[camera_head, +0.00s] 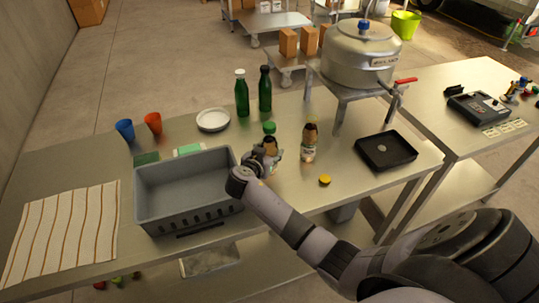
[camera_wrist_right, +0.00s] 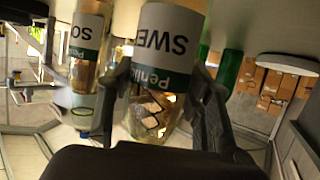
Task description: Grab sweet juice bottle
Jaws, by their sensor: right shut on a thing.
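The sweet juice bottle (camera_head: 270,144) stands at the middle of the steel table, partly hidden by my right gripper (camera_head: 258,160). In the right wrist view, its label reads "SWE" upside down on the bottle (camera_wrist_right: 172,42), and my right gripper (camera_wrist_right: 163,88) has one finger on each side of it, shut on it. A second bottle (camera_head: 309,143) stands to the right, apart from the gripper; its label, starting "SO", shows in the right wrist view (camera_wrist_right: 86,30). My left gripper is not in view.
A grey crate (camera_head: 187,217) is close left of the gripper. Two green bottles (camera_head: 242,94) and a white plate (camera_head: 213,119) stand behind. A green cap (camera_head: 269,127) shows just beyond the held bottle. A yellow cap (camera_head: 325,180) and black tray (camera_head: 386,151) lie right.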

